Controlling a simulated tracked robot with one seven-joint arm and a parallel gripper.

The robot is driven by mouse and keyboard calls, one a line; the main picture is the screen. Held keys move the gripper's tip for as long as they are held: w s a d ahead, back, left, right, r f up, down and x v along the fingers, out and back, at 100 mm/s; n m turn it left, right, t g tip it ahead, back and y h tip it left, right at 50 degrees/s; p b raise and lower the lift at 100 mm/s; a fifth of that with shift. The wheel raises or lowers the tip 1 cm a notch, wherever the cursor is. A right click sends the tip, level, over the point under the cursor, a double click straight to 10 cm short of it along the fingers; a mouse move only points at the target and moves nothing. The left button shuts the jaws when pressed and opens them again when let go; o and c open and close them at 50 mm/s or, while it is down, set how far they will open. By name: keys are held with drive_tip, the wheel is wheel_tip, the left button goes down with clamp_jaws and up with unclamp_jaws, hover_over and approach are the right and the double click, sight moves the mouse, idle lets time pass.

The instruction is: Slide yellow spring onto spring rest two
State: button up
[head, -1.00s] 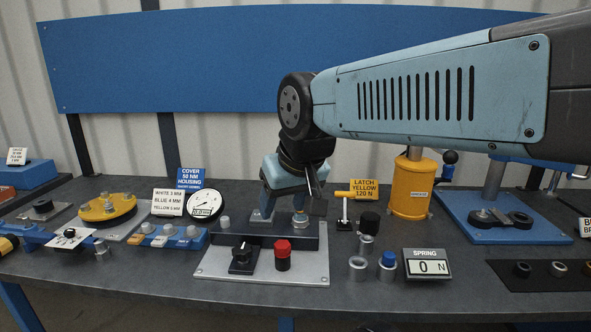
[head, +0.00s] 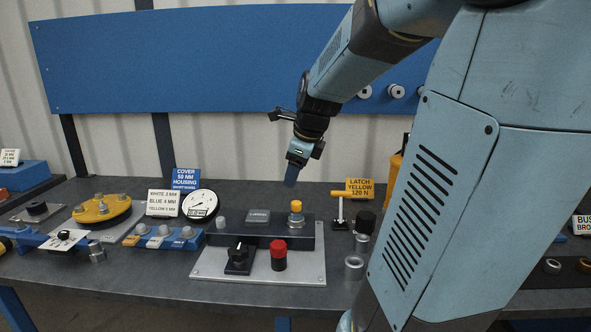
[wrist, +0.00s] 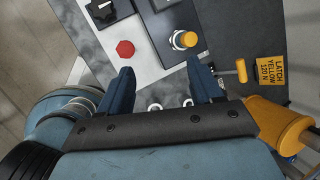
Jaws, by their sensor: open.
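A short yellow cylinder (head: 296,206) stands upright in a silver collar at the right end of the dark block (head: 306,238). It also shows in the wrist view (wrist: 184,39). Its coils are too small to make out, so I cannot tell for certain that it is the yellow spring. No part is legibly marked as spring rest two. My gripper (head: 291,178) is raised above the block, apart from the yellow cylinder. In the wrist view my gripper (wrist: 163,86) has its fingers wide apart, with nothing held between them.
A red knob (head: 279,255) and a black knob (head: 239,257) stand on the light plate (head: 258,278) in front of the block. A yellow-handled latch tool (head: 341,207) and a silver ring (head: 354,267) are to the right.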

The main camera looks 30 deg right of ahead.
sight(296, 203)
drive_tip(key=w+d+f+m, duration=0.35)
drive_tip(key=d+m, duration=0.25)
drive_tip(key=m, duration=0.3)
drive_tip(key=x, duration=1.3)
drive_tip(key=shift+w+d, duration=0.15)
drive_tip(key=shift+w, duration=0.1)
drive_tip(key=shift+c, duration=0.5)
drive_tip(key=c, duration=0.9)
drive_tip(key=o, duration=1)
drive_tip(key=shift+r, duration=0.1)
